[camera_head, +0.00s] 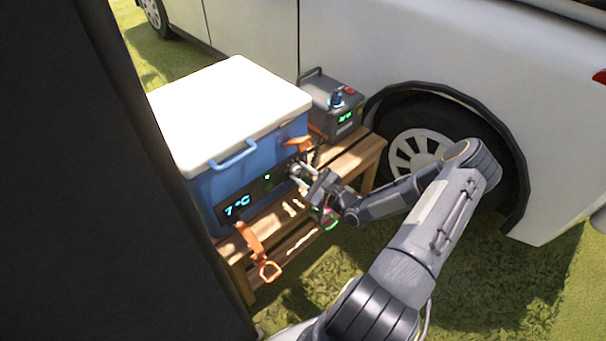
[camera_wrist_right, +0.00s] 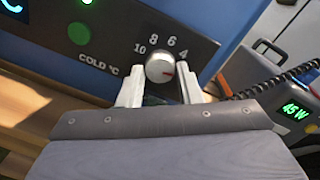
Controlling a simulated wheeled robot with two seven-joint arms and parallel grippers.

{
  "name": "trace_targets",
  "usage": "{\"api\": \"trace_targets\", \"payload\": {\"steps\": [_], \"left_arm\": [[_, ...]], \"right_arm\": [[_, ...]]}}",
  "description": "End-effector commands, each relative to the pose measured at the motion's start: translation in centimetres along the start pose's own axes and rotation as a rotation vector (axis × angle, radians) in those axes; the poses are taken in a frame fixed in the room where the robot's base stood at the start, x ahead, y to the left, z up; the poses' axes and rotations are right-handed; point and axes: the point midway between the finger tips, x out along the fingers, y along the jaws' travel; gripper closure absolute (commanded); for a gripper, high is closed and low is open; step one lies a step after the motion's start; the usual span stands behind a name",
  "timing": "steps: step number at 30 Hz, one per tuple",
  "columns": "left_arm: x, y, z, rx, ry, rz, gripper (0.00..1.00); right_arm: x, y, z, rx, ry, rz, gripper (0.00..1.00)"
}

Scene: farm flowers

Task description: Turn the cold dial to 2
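The cold dial (camera_wrist_right: 160,68) is a round silver knob on the black panel (camera_wrist_right: 100,22) of the blue cooler. The numbers 10, 8, 6 and 4 show around it, with "COLD °C" to its left. The cooler's display (camera_head: 237,205) reads 7 °C. My left gripper is not in view.
The blue cooler (camera_head: 235,160) with a white lid stands on a wooden bench (camera_head: 358,155). A grey power box (camera_head: 328,92) with a green display stands behind it, its black coiled cable near my right finger. Orange straps (camera_head: 250,240) hang in front. A white vehicle (camera_head: 400,50) is behind.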

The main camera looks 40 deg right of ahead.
Motion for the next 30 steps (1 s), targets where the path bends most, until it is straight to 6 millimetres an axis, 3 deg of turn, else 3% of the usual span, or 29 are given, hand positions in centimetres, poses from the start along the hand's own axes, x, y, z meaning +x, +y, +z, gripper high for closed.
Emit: {"api": "trace_targets", "payload": {"steps": [1,4,14,24,30], "left_arm": [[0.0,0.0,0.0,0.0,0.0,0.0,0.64],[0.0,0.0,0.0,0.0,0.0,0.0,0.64],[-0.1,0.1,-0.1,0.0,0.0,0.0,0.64],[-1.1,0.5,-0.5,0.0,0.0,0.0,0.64],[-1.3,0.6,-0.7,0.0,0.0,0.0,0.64]], "right_arm": [[0.0,0.0,-0.1,0.001,0.001,0.0,0.62],[0.0,0.0,0.0,0.0,0.0,0.0,0.49],[-0.3,-0.1,0.1,-0.001,0.0,-0.001,0.49],[-5.7,-0.1,0.1,0.0,0.003,-0.002,0.49],[-7.6,0.0,0.1,0.0,0.0,-0.001,0.49]]}}
